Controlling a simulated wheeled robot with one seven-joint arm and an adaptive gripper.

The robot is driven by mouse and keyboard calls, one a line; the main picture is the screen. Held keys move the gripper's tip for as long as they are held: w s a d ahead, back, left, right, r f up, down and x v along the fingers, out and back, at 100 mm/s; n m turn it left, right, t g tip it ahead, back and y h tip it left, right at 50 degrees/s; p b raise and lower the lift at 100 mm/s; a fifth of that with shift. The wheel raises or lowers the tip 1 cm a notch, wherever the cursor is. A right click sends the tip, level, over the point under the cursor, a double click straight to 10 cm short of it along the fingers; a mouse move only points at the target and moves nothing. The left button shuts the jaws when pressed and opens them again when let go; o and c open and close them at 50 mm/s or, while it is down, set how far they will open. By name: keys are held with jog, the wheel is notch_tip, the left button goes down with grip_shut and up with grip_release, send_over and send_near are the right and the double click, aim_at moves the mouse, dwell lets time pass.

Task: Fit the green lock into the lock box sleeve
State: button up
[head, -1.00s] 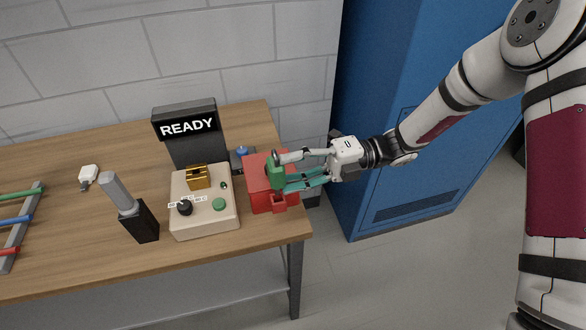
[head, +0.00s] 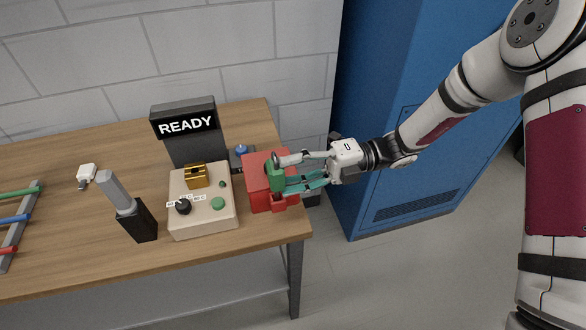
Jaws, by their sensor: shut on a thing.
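The green lock (head: 276,178) is upright between the fingers of my gripper (head: 280,172), which is shut on it. The red lock box (head: 256,168) stands at the right end of the workbench. A small red sleeve (head: 279,201) sticks out at the box's front right. The lock is at the box's right part, a little behind and above the sleeve in the picture. My fingers hide part of the lock and box. I cannot tell whether the lock touches the box.
A beige control box (head: 205,222) with knob and buttons stands left of the lock box, before a READY display (head: 186,125). A black holder (head: 138,222) with a grey handle, a white tag (head: 86,174) and a coloured rod rack (head: 18,230) are further left. A blue cabinet (head: 400,130) stands right.

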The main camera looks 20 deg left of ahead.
jog(key=shift+f+b, duration=0.55)
jog(key=shift+f, duration=0.95)
jog(key=o, duration=1.3)
jog(key=shift+f, duration=0.1)
jog(key=shift+o, duration=0.2)
jog(key=shift+d, duration=0.1)
jog(key=v, duration=1.2)
